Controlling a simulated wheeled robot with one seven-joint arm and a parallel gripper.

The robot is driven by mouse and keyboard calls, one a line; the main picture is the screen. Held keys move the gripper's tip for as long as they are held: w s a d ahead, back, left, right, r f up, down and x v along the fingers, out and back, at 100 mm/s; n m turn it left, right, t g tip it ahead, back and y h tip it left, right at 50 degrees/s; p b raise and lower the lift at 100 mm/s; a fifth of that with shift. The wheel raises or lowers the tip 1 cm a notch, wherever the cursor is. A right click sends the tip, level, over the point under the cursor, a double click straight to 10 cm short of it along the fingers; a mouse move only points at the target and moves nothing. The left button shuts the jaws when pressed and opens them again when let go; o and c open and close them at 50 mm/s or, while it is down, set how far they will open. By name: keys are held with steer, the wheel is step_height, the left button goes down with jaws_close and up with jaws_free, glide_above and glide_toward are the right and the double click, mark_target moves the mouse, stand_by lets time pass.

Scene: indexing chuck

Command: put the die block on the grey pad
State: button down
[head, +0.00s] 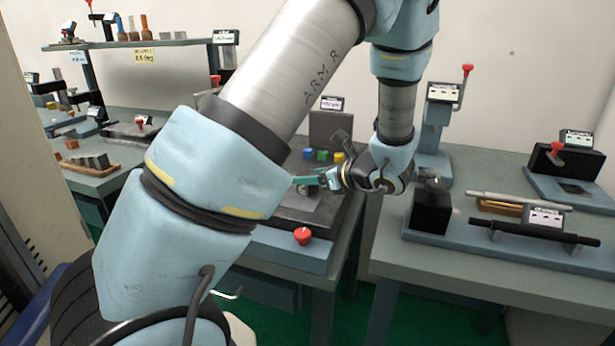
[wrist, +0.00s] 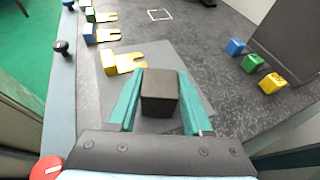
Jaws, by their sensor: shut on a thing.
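My gripper (wrist: 162,98) has teal fingers, one on each side of a dark grey-brown block, the die block (wrist: 160,93). It is shut on the block. In the head view my gripper (head: 308,182) is over the dark work surface, side-on, and the block is hard to make out there. A lighter grey flat area, which looks like the grey pad (wrist: 188,62), lies under and beyond the fingers in the wrist view. Whether the block touches it or hangs above it I cannot tell.
Yellow forked piece (wrist: 122,63) lies left of the block, with green and blue ones beyond. Blue, green and yellow cubes (wrist: 252,62) stand at right by an upright dark plate (head: 330,130). A small dark square (wrist: 160,14) lies at the far side. A red knob (head: 302,236) is at the front.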

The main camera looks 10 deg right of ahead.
steer(key=shift+c, duration=1.6)
jaws_free()
